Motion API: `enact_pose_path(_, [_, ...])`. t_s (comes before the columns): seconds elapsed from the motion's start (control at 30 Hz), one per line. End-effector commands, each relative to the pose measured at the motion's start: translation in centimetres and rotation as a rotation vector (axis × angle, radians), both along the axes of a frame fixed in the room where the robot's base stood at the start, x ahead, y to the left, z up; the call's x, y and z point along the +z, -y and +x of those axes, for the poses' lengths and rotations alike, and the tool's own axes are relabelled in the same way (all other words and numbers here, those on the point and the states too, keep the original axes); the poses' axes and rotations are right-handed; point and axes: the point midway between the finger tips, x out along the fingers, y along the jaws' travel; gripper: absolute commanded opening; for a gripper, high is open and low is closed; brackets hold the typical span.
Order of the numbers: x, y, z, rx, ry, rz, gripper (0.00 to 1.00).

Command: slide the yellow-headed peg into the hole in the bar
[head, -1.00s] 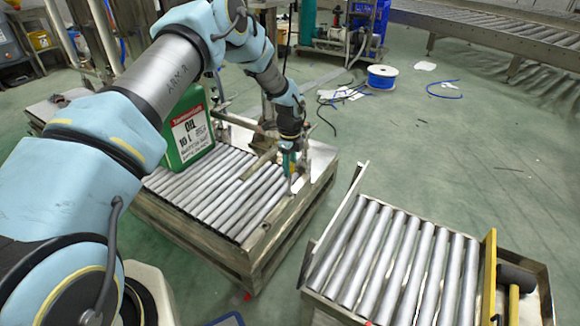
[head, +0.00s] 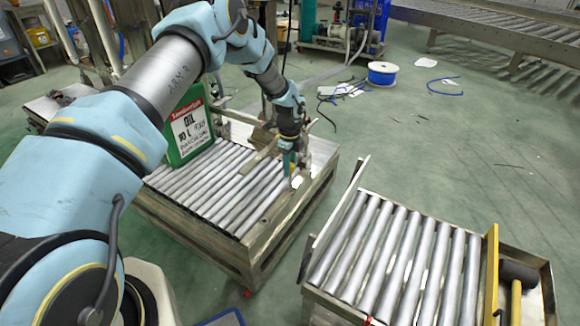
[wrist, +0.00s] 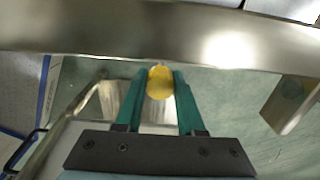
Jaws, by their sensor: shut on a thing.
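My gripper (wrist: 160,95) has two teal fingers closed on the peg's round yellow head (wrist: 160,82). The peg's shaft is hidden behind the head. A wide shiny metal bar (wrist: 80,38) crosses the top of the wrist view, and the yellow head shows close to its lower edge. I see no hole in the bar, and I cannot tell whether the peg touches it. In the head view my gripper (head: 288,165) points down over the right end of the roller table; the peg is too small to make out there.
A green oil jug (head: 190,125) stands on the roller table (head: 205,185), left of my gripper. A second roller table (head: 400,255) with a yellow rail (head: 491,270) is at the front right. Open green floor (head: 430,140) lies beyond.

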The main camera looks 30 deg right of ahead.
Motion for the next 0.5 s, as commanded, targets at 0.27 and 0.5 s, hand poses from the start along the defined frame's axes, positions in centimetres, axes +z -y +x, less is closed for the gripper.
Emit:
enact_pose_path(0.27, [-0.75,0.01,0.00,0.000,0.000,0.000,0.00])
enact_pose_path(0.5, [-1.00,0.02,0.01,0.000,0.000,0.000,0.47])
